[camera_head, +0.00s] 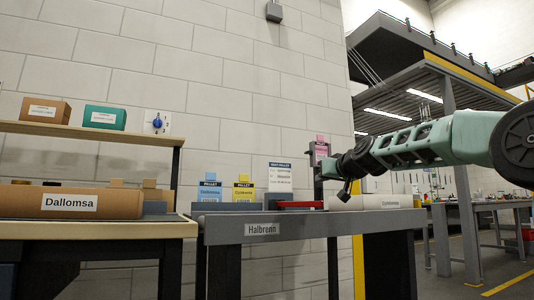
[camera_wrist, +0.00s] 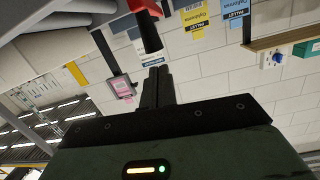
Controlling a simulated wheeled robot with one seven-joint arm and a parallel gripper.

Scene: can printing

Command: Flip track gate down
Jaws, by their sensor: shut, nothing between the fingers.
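The track gate seems to be the red bar (camera_head: 300,205) lying low along the grey Halbrenn table (camera_head: 310,226) in the head view. In the wrist view a red bar with a dark end piece (camera_wrist: 148,36) shows at the top, just beyond my fingertips. My gripper (camera_head: 344,196) hangs over the table near the right end of the red bar, pointing down. In the wrist view its fingers (camera_wrist: 158,72) are shut together with nothing between them. I cannot tell whether they touch the dark end piece.
A pale labelled cylinder (camera_head: 370,203) lies on the table right of the red bar, under my arm. Blue (camera_head: 210,195) and yellow (camera_head: 243,192) pallet signs stand behind. A brown Dallomsa cylinder (camera_head: 75,202) lies on the left bench. A post with a pink label (camera_head: 321,150) rises behind.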

